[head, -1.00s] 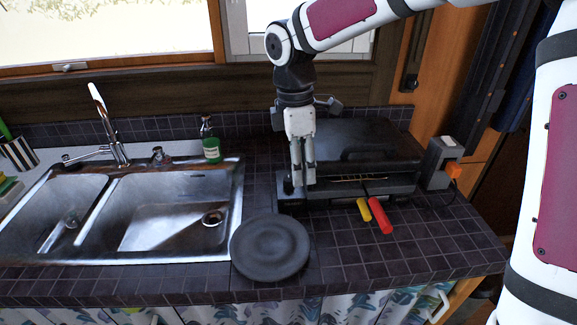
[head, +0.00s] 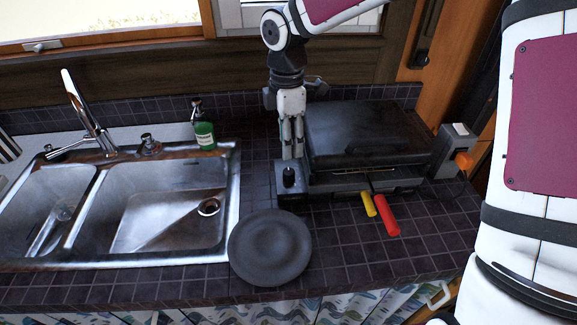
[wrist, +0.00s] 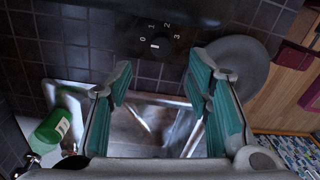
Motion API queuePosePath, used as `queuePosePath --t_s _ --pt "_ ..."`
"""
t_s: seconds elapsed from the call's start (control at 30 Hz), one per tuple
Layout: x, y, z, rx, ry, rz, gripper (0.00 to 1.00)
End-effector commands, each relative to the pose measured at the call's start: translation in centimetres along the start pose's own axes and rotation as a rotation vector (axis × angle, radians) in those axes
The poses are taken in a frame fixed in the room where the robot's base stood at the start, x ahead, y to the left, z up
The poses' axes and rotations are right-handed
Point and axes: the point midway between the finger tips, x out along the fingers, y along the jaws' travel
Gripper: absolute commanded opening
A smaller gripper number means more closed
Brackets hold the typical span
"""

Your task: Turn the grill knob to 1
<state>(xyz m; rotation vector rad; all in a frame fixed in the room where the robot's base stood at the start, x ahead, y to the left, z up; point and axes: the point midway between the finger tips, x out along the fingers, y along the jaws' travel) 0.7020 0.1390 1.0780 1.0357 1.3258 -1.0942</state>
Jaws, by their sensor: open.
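The black grill (head: 365,132) with its lid down stands on the tiled counter, right of the sink. Its small dark knob (head: 289,176) is on the grill's left front corner. In the wrist view the knob (wrist: 159,44) sits at the top centre, ringed by the marks 0, 1, 2 and 3. A pale mark shows on its left side, towards 0, but it is small. My gripper (head: 292,153) points down just above and behind the knob. In the wrist view my gripper (wrist: 158,82) has its green-padded fingers wide apart, with nothing between them and the knob beyond.
A dark plate (head: 270,247) lies in front of the knob. A steel sink (head: 160,215) and green bottle (head: 203,130) are at the left. A grey box with an orange part (head: 452,150) stands right.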

Motion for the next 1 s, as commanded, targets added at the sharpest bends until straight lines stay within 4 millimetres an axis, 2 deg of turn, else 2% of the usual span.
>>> queuePosePath --t_s 0.2,0.43,0.63,0.9,0.93,1.0 --pt "4.4 -0.2 -0.1 -0.002 0.002 -0.005 0.46" --pt "7.8 -0.1 -0.1 -0.001 0.001 -0.002 0.46" --pt "9.0 -0.1 0.0 0.0 0.0 0.0 0.46" --pt "9.1 0.0 0.0 0.0 0.0 0.0 0.46" --pt "9.1 0.0 0.0 0.0 0.0 0.0 0.41" --pt "9.1 0.0 0.0 0.0 0.0 0.0 0.25"
